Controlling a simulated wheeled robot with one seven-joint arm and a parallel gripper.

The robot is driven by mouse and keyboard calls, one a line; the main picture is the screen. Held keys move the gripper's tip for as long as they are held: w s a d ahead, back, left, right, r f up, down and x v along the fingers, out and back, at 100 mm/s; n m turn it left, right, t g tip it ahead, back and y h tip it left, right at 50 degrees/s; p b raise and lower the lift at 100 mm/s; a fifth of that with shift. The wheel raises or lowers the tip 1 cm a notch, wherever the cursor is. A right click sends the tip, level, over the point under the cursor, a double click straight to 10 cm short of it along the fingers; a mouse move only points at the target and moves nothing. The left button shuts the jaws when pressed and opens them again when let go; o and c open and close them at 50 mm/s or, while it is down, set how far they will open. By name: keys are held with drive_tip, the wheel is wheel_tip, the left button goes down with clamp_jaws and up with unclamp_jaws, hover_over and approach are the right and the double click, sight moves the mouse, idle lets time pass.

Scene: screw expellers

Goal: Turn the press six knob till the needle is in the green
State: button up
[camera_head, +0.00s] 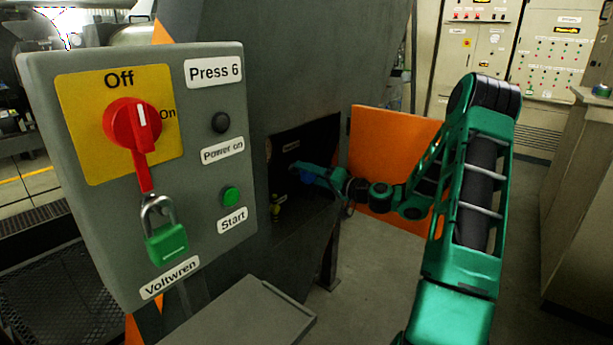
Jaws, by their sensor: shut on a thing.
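My green arm reaches in from the right to a dark recess (283,205) in the grey press body. My gripper (309,171) is at this recess, small in view, and is shut on a blue knob (306,177). The gripper covers part of the knob. A yellowish fitting (277,205) sits lower left of it. A tiny label (291,145) in the recess is too small to read. I cannot make out a gauge, needle or green band.
A grey control box (150,85) labelled "Press 6" stands close at left, with a red switch (133,120) and green padlock (165,235). An orange panel (385,150) stands open beside the recess. A grey ledge (245,320) is below. Cabinets stand behind.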

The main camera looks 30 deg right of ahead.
drive_tip(key=o, duration=1)
drive_tip(key=shift+d+f, duration=0.1)
drive_tip(key=shift+d, duration=0.15)
drive_tip(key=shift+o, duration=0.2)
drive_tip(key=shift+a, duration=0.1)
drive_tip(key=shift+s, duration=0.1)
drive_tip(key=v, duration=1)
drive_tip(key=shift+s, duration=0.2)
